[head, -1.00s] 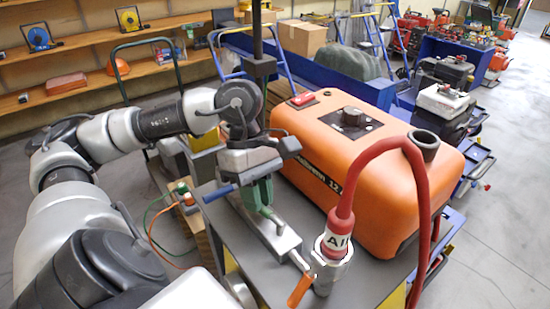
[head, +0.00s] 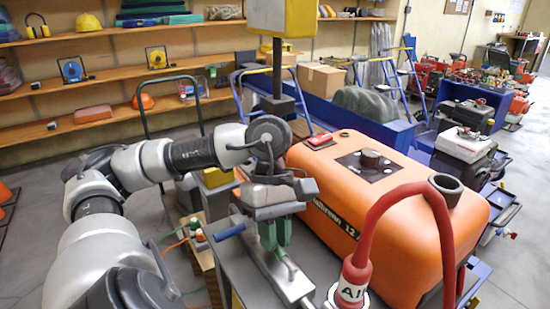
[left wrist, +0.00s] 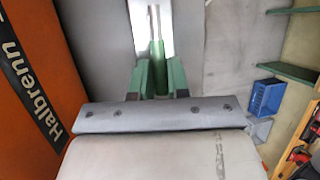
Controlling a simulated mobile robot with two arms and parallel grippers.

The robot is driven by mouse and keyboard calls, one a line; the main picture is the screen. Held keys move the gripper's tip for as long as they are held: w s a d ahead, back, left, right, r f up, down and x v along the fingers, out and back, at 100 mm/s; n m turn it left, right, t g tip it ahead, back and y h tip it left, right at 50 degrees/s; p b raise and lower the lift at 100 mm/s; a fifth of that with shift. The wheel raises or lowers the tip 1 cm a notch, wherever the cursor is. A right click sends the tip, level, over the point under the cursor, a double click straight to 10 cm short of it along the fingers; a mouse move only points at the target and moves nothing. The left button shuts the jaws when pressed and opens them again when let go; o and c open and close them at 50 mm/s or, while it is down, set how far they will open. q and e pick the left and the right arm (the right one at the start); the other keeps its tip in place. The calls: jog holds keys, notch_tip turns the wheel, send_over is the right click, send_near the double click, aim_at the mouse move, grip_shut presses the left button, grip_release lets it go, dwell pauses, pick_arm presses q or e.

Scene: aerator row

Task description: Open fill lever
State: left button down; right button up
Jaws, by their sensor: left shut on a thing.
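My left gripper (head: 275,234) is over a long grey metal block (head: 286,278) on the bench, beside the orange tank. In the left wrist view its green fingers (left wrist: 161,72) are shut on a green handle (left wrist: 158,52), which I take to be the fill lever. The handle stands up from the bright metal block. In the head view the fingers and hand hide most of the handle, so its angle is hard to tell. My right gripper is not in view.
The orange tank (head: 400,225) stands close to the right of my gripper. A red air hose (head: 375,228) arches down in front of it. A blue bar (head: 229,232) sticks out left of my gripper. A dark post (head: 277,80) with a yellow box rises behind it. Shelves (head: 90,78) line the back wall.

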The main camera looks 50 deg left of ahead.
pick_arm(q)
jog(key=c, duration=1.1)
grip_release()
jog(key=shift+w+r, duration=0.1)
jog(key=shift+r, duration=0.2)
jog(key=p+v, duration=0.3)
jog(key=v, duration=0.7)
jog(key=shift+p, duration=0.35)
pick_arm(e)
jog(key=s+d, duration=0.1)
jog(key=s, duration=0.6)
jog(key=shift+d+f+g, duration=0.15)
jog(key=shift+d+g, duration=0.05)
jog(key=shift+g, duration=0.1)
pick_arm(q)
jog(key=shift+a+r, duration=0.15)
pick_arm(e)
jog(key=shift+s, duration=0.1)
